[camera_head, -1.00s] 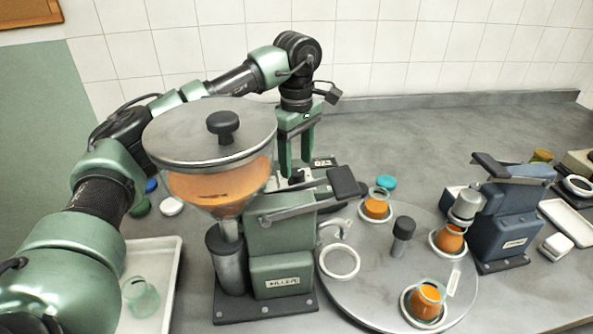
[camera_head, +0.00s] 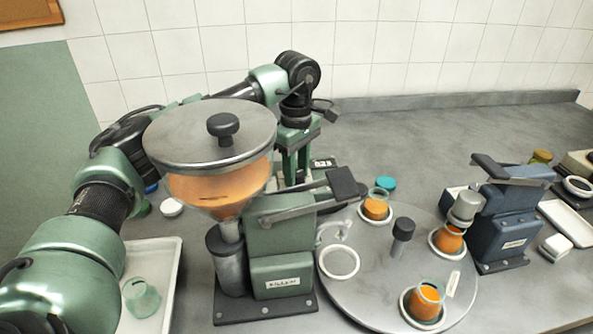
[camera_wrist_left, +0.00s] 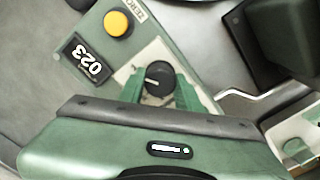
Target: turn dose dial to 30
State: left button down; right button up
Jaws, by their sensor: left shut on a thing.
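The dose dial (camera_wrist_left: 158,78) is a round black knob with a pale pointer mark, on a light plate behind the filler. My left gripper (camera_wrist_left: 158,88) is shut on the dial, one green finger on each side. The dose display (camera_wrist_left: 87,59) beside it reads 023, and the display also shows in the head view (camera_head: 322,163). In the head view my left gripper (camera_head: 294,174) points down behind the green filler (camera_head: 280,235), which hides the dial and fingertips. My right gripper is not in view.
A yellow button (camera_wrist_left: 117,23) sits near the display, beside a ZERO label. The lidded hopper (camera_head: 212,150) of orange contents stands in front of my left arm. A turntable (camera_head: 385,285) with several jars stands right of the filler, beside a blue-grey machine (camera_head: 510,215).

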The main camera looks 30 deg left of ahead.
pick_arm(q)
jog(key=shift+n, duration=0.3)
jog(key=n+p, duration=0.1)
jog(key=n, duration=0.1)
jog(key=shift+r+n, duration=0.1)
jog(key=shift+n, duration=0.3)
jog(key=n+p, duration=0.1)
jog(key=n, duration=0.3)
jog(key=shift+n, duration=0.3)
jog(key=n, duration=0.3)
jog(key=shift+n, duration=0.3)
jog(key=shift+n+p, duration=0.45)
jog(key=shift+n, duration=1.55)
jog(key=c, duration=1)
grip_release()
jog(key=shift+o, duration=0.2)
